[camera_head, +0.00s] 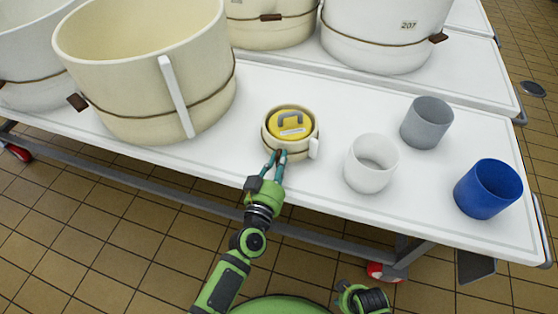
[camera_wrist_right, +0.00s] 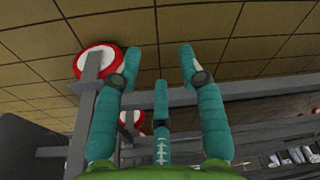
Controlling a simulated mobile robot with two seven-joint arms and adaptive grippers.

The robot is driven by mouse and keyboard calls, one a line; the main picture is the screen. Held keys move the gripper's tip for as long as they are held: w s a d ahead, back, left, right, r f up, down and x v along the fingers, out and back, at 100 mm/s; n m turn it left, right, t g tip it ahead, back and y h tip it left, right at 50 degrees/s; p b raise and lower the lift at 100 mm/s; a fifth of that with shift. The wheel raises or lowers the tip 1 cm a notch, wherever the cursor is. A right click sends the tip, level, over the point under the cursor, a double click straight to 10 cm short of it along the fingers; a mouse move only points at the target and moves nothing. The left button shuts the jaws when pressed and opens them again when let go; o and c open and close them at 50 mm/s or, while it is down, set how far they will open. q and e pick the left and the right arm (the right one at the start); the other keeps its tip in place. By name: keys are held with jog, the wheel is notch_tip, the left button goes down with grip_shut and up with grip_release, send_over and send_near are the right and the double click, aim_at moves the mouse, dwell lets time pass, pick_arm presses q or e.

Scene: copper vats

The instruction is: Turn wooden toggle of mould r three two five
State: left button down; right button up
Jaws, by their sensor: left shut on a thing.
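A small cream mould (camera_head: 266,140) with a dark band, a yellow top and a white upright piece on its right stands on the white table. No number is legible on it. My left gripper (camera_head: 276,157) is at the front of this mould, its fingers closed on a small brown piece at the band, which looks like the wooden toggle (camera_head: 282,153) and is mostly hidden by the fingers. My right gripper (camera_wrist_right: 159,62) is open and empty in the right wrist view, over the floor near the table's legs.
Large cream and white moulds stand at left and behind, one (camera_head: 388,40) marked 207. A white cup (camera_head: 370,174), a grey cup (camera_head: 426,126) and a blue cup (camera_head: 488,190) stand right of the small mould.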

pick_arm(q)
jog(key=shift+n, duration=0.3)
jog(key=shift+r+n+p, duration=0.1)
jog(key=shift+n+p, duration=0.2)
jog(key=shift+n, duration=0.6)
jog(key=n, duration=0.3)
jog(key=shift+a+n, duration=0.15)
jog(key=shift+n, duration=0.25)
jog(key=n, duration=0.2)
jog(key=shift+a+n, duration=0.1)
jog(key=shift+n, duration=0.2)
jog(key=n, duration=0.3)
jog(key=shift+w+a+n, duration=0.1)
jog(key=shift+n, duration=1.1)
jog(key=n, duration=0.2)
jog(key=shift+a+n, duration=0.1)
jog(key=shift+n, duration=0.6)
pick_arm(e)
jog(key=shift+f, duration=0.15)
pick_arm(q)
jog(key=shift+b, duration=0.3)
